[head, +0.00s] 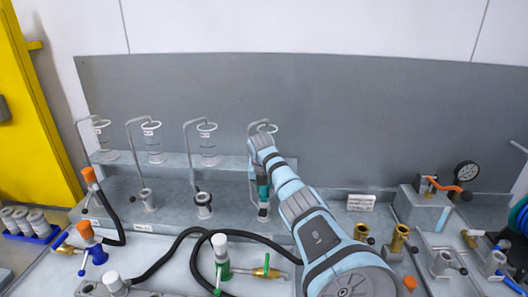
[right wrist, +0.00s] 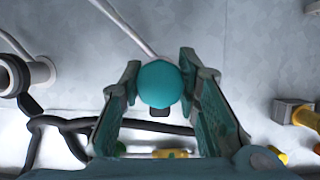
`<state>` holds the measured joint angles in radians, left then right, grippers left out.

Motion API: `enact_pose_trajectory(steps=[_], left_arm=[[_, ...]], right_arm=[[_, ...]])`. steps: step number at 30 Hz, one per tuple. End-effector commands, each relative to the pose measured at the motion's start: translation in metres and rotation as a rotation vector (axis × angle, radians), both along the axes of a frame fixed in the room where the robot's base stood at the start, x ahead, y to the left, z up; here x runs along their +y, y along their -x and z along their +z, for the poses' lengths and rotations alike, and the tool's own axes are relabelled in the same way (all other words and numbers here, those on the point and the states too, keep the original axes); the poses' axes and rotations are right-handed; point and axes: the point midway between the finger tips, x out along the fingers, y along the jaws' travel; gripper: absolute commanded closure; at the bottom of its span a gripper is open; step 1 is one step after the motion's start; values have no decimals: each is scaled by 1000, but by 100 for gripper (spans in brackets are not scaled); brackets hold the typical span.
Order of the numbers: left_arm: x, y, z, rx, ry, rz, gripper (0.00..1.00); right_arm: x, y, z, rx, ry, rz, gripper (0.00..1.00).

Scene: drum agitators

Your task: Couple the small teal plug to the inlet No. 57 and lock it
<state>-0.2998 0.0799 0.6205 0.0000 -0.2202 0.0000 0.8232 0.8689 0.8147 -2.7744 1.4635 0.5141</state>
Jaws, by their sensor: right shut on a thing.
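The small teal plug (right wrist: 160,84) shows as a round teal top between the fingers of my right gripper (right wrist: 157,92) in the right wrist view. The fingers are shut on its two sides. In the head view my right gripper (head: 263,190) points down over an inlet (head: 263,212) on the bench, third in a row of similar fittings. The plug's lower end is at or just above this inlet; I cannot tell whether it is seated. The inlet's number is not readable and its lock is not clear. My left gripper is not in view.
Two other inlets (head: 148,200) and (head: 204,204) stand to the left, with wire stands and glass funnels behind. Black hoses and a green-and-white valve fitting (head: 221,258) lie in front. Brass fittings (head: 396,238) and a gauge block (head: 425,205) are at right.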

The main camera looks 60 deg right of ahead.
Motion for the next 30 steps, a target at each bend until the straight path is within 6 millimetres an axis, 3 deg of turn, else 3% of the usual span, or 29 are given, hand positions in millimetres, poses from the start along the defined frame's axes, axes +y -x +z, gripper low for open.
enact_pose_trajectory(steps=[30], left_arm=[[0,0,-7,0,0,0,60]], right_arm=[[0,0,-11,0,0,0,96]])
